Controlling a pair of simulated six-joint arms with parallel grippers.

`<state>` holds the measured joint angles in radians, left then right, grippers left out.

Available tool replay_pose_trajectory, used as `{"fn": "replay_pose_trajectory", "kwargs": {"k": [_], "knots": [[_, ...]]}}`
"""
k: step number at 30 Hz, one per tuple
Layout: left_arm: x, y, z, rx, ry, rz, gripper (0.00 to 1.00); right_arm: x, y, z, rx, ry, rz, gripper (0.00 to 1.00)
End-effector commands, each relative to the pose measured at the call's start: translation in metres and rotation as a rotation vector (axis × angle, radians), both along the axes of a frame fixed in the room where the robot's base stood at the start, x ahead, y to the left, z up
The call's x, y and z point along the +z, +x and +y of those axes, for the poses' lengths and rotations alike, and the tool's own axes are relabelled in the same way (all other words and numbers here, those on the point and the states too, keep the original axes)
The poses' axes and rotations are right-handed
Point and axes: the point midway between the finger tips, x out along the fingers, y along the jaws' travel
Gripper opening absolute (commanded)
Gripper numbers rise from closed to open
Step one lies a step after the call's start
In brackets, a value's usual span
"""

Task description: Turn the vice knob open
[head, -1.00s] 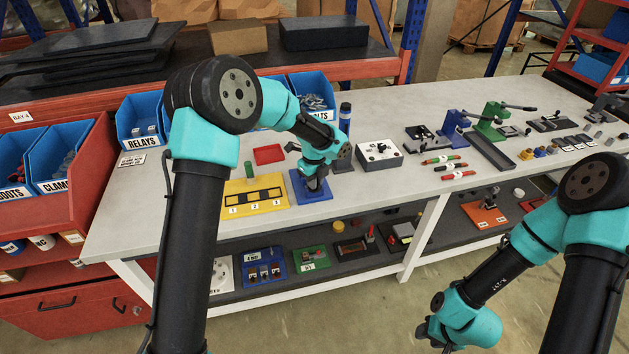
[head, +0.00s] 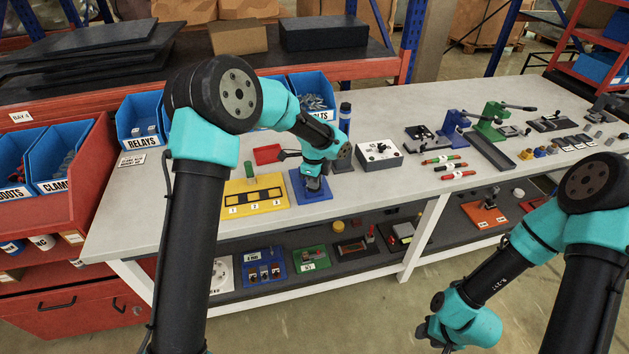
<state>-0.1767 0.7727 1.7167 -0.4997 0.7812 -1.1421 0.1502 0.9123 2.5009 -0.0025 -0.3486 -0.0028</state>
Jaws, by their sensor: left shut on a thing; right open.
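The vice appears to be the unit on the blue base plate (head: 313,196) on the bench, right of the yellow plate. My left gripper (head: 313,180) points down over this plate and is shut on a part there, apparently the vice knob. The arm and gripper cover most of the vice, so the knob itself is hidden and its turn cannot be read. My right gripper (head: 428,333) is open and empty, low in front of the bench, far from the vice.
A yellow plate (head: 235,211) with numbered slots and a green cylinder stand to the left. A red tray (head: 267,154) lies behind. A grey box (head: 378,155) stands to the right, with marked rods (head: 454,175) beyond. Blue bins line the back.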

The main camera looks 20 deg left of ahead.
Motion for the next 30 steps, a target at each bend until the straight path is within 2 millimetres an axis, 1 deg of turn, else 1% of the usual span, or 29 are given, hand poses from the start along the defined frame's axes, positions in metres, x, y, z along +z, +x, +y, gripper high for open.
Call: {"fn": "replay_pose_trajectory", "kwargs": {"k": [30], "knots": [[0.0003, 0.0, 0.0003, 0.965, 0.0, 0.0, 0.0, 0.0, 0.0, 0.0, 0.0, 0.0, 0.0, 0.43]]}}
